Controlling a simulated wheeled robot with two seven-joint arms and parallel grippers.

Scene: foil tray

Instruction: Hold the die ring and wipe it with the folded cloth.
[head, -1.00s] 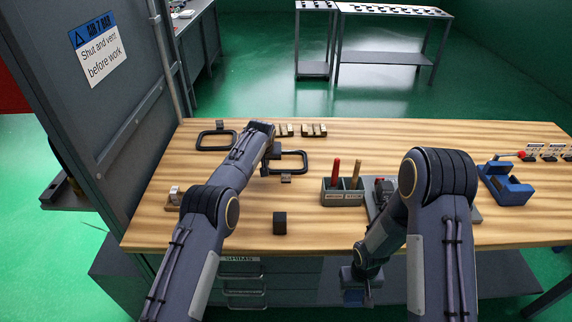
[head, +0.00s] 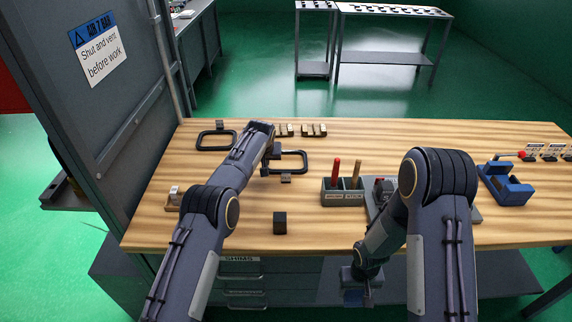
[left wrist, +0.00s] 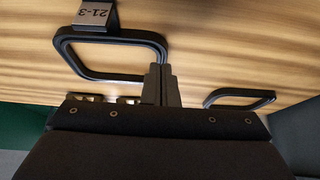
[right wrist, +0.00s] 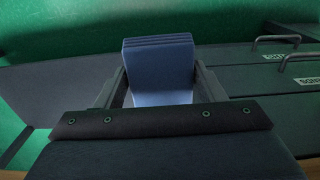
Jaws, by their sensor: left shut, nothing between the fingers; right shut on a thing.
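A black die ring (head: 305,158), a rounded rectangular frame with a tag block, lies on the wooden bench. In the left wrist view this ring (left wrist: 110,76) has a tag reading 21-3. A second black ring (head: 200,148) lies further left and also shows in the left wrist view (left wrist: 240,92).
A grey holder (head: 342,198) with red and tan handles stands mid-bench, with a grey fixture to its right. A dark block (head: 280,223) sits near the front edge. A blue stand (head: 507,190) is at right. Drawers with handles (right wrist: 277,39) are beside my right gripper.

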